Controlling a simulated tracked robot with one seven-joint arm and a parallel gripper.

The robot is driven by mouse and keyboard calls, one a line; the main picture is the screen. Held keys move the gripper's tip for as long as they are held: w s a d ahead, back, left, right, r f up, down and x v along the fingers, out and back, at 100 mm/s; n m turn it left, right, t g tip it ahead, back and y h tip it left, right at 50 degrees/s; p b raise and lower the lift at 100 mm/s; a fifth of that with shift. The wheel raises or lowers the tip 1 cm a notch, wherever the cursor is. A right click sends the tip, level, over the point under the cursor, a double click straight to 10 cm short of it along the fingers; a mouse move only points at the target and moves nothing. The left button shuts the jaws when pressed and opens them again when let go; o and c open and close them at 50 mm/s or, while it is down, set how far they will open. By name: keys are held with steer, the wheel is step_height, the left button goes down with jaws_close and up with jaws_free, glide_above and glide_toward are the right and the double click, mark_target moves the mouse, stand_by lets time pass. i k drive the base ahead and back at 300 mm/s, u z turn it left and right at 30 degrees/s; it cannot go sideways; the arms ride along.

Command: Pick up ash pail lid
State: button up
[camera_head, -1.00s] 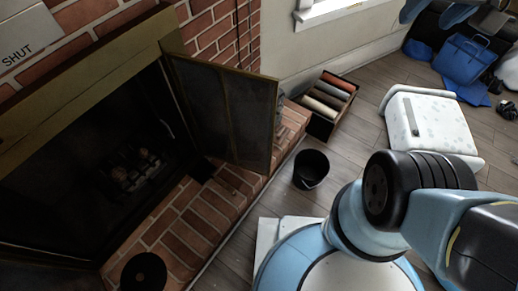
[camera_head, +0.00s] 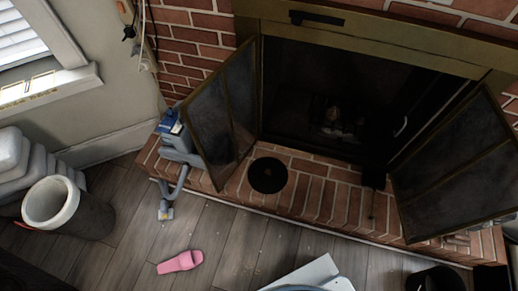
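A round black disc, which looks like the ash pail lid (camera_head: 268,175), lies flat on the brick hearth (camera_head: 315,200) in front of the fireplace opening, near the left glass door (camera_head: 220,115). A small knob shows at its middle. A black pail (camera_head: 435,279) stands on the floor at the bottom right, cut off by the picture's edge. My gripper is not in view.
Both fireplace doors stand open; the right door (camera_head: 455,170) reaches over the hearth. A blue-grey device (camera_head: 178,140) stands at the hearth's left end. A pink slipper (camera_head: 180,262) and a grey cylindrical container (camera_head: 68,207) are on the floor. Floor between slipper and hearth is clear.

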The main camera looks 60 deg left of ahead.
mark_target(267, 176)
steer(key=u, duration=0.7)
steer(key=k, duration=0.9)
steer(key=u, duration=0.6)
steer(key=i, duration=1.2)
steer(key=u, duration=0.7)
